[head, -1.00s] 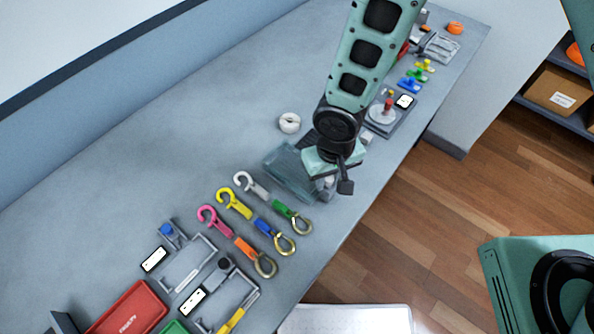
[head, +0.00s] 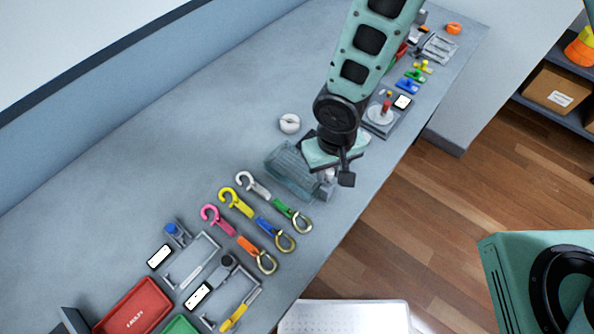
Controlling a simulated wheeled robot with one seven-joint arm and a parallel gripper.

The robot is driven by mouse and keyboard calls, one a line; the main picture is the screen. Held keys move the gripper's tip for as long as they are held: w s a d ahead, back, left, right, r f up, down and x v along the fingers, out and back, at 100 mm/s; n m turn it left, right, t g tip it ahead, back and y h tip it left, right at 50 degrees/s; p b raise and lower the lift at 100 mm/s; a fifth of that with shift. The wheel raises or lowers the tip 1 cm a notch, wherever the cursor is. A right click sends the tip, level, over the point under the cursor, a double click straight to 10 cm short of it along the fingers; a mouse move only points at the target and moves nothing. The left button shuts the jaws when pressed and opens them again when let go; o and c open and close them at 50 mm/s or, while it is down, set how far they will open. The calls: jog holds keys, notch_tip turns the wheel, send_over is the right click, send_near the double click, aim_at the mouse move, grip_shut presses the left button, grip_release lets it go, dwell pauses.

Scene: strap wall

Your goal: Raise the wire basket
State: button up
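A grey-green see-through basket-like thing (head: 288,168) with fine ribs lies on the grey bench in the head view; I take it for the wire basket. Its right part is hidden behind my gripper. My gripper (head: 336,182) points down over its right end, near the bench's front edge. One dark fingertip shows at the right, with a small grey block close by on its left. The space between the fingers is hidden, so I cannot tell whether they are open or touch the basket.
Several coloured hooks and clips (head: 255,215) lie left of the basket. A white ring (head: 289,123) is behind it. A red tray (head: 133,305) is at lower left. A plate with a red-topped piece (head: 385,110) is to the right. The bench's back left is clear.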

jog(key=shift+o, duration=0.8)
jog(key=shift+d, duration=0.1)
jog(key=shift+r+p, duration=2.3)
jog(key=shift+r, duration=0.75)
jog(key=c, duration=0.3)
jog(key=shift+r, duration=0.15)
jog(key=c, duration=0.4)
jog(key=shift+o, duration=0.2)
notch_tip(320, 180, up, 6)
jog(key=p, duration=0.4)
jog(key=shift+f, duration=0.25)
